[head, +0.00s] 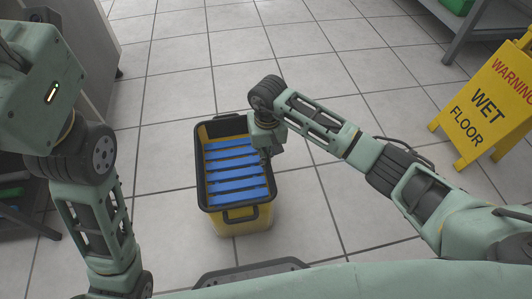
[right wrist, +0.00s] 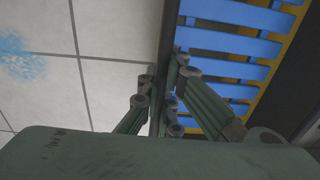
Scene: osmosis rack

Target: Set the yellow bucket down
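The yellow bucket (head: 243,226) is a deep box with a black rim, a black front handle and a row of blue slats inside. It is upright in the middle of the head view; whether its base touches the floor is hidden. My right gripper (head: 266,153) is at the bucket's right rim. In the right wrist view, my right gripper's fingers (right wrist: 158,100) lie on both sides of the dark rim, closed on it, with the blue slats (right wrist: 232,70) to the right. My left arm hangs at the left; its gripper is out of the frame.
The tiled floor (head: 330,60) is clear behind the bucket. A yellow wet-floor sign (head: 487,105) stands at the right, near a grey metal table (head: 470,25). A grey cabinet (head: 88,35) is at the upper left. A blue patch (right wrist: 22,62) marks the floor in the right wrist view.

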